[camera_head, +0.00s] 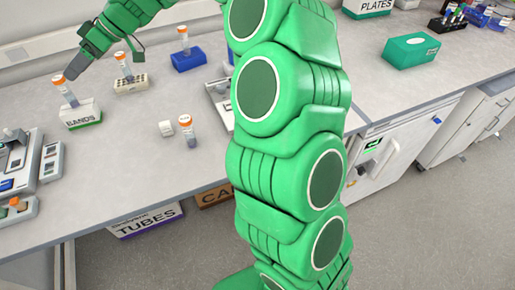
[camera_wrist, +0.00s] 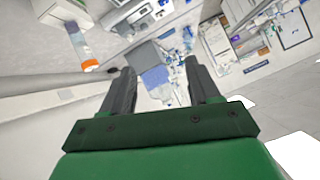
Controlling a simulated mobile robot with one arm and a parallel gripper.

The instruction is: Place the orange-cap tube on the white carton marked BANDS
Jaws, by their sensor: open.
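The white carton marked BANDS (camera_head: 84,117) stands on the bench at the left in the head view. An orange-cap tube (camera_head: 68,93) is on its top, cap up. It looks slanted in the picture, and I cannot tell whether it truly leans. My gripper (camera_head: 71,73) is open and empty, close beside the cap in the head view. In the wrist view, the jaws (camera_wrist: 160,88) have nothing between them. The orange-cap tube (camera_wrist: 82,45) shows to their left, apart from them, with its foot at a white carton (camera_wrist: 58,10).
A small white block (camera_head: 168,128) is near the front tube. Equipment (camera_head: 15,160) lies left of the carton.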

